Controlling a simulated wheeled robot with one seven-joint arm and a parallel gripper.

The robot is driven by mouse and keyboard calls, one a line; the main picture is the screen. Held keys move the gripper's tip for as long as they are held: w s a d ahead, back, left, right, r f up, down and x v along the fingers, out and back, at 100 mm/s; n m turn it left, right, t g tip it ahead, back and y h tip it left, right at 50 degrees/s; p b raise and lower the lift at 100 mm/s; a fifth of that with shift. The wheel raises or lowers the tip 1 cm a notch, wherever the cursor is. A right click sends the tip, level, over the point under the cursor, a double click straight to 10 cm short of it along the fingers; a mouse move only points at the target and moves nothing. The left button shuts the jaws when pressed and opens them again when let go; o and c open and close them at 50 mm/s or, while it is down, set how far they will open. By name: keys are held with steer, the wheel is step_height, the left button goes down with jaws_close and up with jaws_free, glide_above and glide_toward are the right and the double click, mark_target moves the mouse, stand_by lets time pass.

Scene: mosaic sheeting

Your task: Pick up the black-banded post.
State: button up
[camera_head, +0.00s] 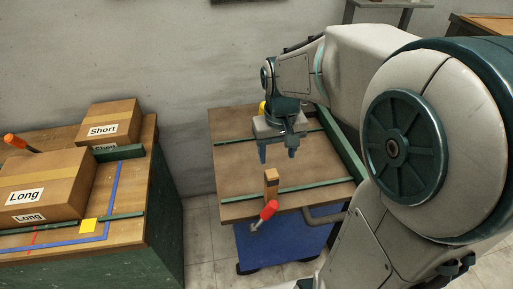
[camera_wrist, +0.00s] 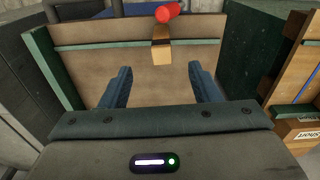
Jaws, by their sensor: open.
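A small wooden post (camera_head: 271,188) stands on the board of the blue cart, near its front rail. A dark band seems to cross it below the top, though it is small and hard to make out. It also shows in the wrist view (camera_wrist: 162,55), past the fingertips and roughly centred between them. My gripper (camera_head: 277,154) is open and empty, pointing down above the board, behind the post and apart from it. Both fingers (camera_wrist: 160,72) show in the wrist view with nothing between them.
Green rails (camera_head: 238,193) cross the board. A bench at left holds the Long box (camera_head: 50,184) and the Short box (camera_head: 111,118).

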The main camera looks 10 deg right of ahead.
mark_target(271, 181)
steer(key=w+f, duration=0.2)
steer(key=shift+w+g, duration=0.3)
steer(key=shift+w, duration=0.1)
step_height(271, 181, down, 13)
steer(key=shift+f+b, duration=0.2)
steer(key=shift+b, duration=0.1)
steer(key=c, duration=1.1)
